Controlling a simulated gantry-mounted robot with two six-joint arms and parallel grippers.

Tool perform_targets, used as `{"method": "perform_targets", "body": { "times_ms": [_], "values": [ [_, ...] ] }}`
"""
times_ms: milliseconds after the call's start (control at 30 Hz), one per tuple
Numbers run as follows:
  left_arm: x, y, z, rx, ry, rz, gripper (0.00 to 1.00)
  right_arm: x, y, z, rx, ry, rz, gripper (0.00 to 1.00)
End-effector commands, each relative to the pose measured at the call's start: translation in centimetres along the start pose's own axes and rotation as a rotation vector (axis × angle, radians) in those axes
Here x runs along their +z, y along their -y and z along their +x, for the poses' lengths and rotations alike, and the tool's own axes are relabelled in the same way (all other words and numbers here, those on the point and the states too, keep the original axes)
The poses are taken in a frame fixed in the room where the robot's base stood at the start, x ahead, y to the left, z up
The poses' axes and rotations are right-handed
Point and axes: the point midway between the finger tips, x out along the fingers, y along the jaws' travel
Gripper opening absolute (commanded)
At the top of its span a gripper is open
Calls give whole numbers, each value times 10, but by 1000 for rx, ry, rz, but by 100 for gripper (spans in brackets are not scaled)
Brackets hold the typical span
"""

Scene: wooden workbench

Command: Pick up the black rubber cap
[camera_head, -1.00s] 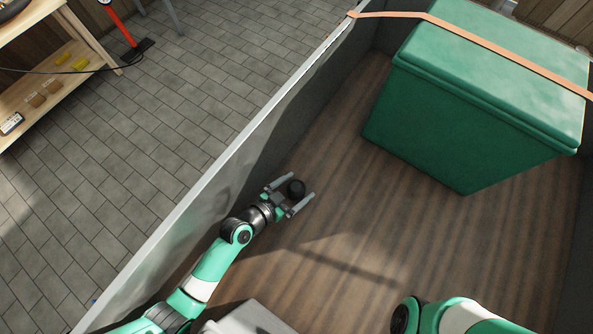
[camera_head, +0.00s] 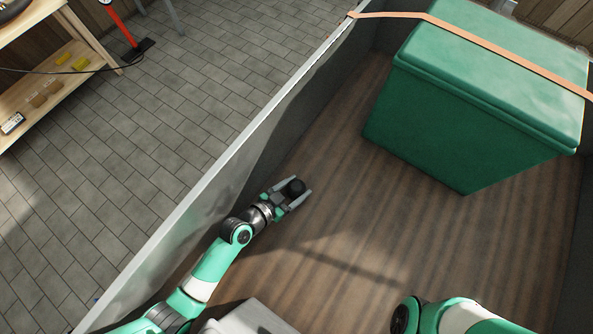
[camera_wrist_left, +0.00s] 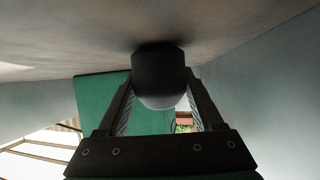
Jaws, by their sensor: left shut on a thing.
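The black rubber cap (camera_head: 296,187) is a small, dark, rounded piece near the left wall of the wood-floored bed. My left gripper (camera_head: 294,194) has its two fingers closed against the sides of the cap. In the left wrist view the cap (camera_wrist_left: 158,72) sits between the fingertips of the gripper (camera_wrist_left: 160,100), with a paler rounded face toward the camera. I cannot tell whether the cap is clear of the floor. Of my right arm only a green and white link shows at the bottom right; its gripper is out of view.
A large green lidded box (camera_head: 460,125) stands at the upper right with an orange strap (camera_head: 470,38) across it. A grey wall (camera_head: 225,165) runs diagonally just left of my left gripper. The wooden floor (camera_head: 400,220) between the cap and the box is clear.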

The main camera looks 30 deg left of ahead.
Motion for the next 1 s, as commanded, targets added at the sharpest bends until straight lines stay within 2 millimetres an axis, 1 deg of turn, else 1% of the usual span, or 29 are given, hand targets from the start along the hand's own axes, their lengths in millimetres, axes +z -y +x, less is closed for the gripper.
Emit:
{"method": "perform_targets", "body": {
  "times_ms": [167,267,500,600,700,800,900,1000],
  "values": [
    [-27,0,-13,-1,-2,1,14,-15,0,16,0,0,0,63],
    [-53,0,-25,-1,-3,2,14,-29,0,31,0,0,0,63],
    [-142,0,-68,-1,-5,1,14,-70,0,75,0,-1,0,63],
    [-175,0,-84,-2,-5,2,14,-82,0,89,0,-1,0,63],
    [-203,0,-98,-2,-5,2,14,-92,0,99,0,0,0,63],
    [-225,0,-108,-1,-5,1,14,-99,0,107,0,0,0,63],
    [-239,0,-115,-1,-3,1,14,-103,0,112,0,0,0,63],
    [-247,0,-119,-1,-2,1,14,-105,0,114,0,0,0,63]
  ]
}}
